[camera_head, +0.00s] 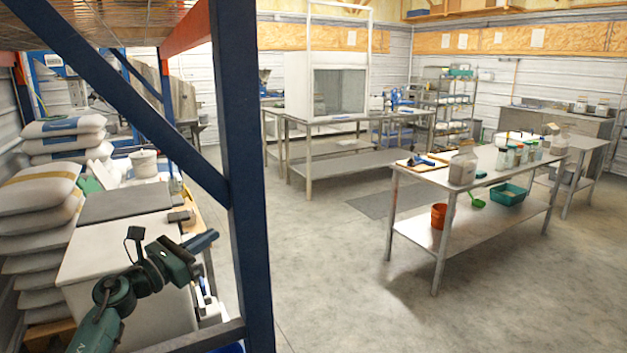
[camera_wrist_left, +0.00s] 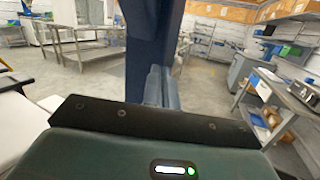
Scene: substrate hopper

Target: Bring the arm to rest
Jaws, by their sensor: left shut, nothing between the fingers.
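My left arm comes in from the lower left in the head view. My left gripper (camera_head: 203,241) is shut and empty, pointing right, beside the blue rack post (camera_head: 241,180) and above the white bin (camera_head: 125,262). In the left wrist view, the shut fingers (camera_wrist_left: 158,86) point away from the camera at the dark blue post (camera_wrist_left: 150,45), with nothing held between them. I cannot tell whether the fingertips touch the post. My right gripper is not in view.
A blue diagonal brace (camera_head: 140,100) and a lower rail (camera_head: 195,338) of the rack cross the area near the arm. Stacked sacks (camera_head: 40,200) stand at the left. A steel table (camera_head: 480,185) stands at the right. The concrete floor (camera_head: 340,290) between is clear.

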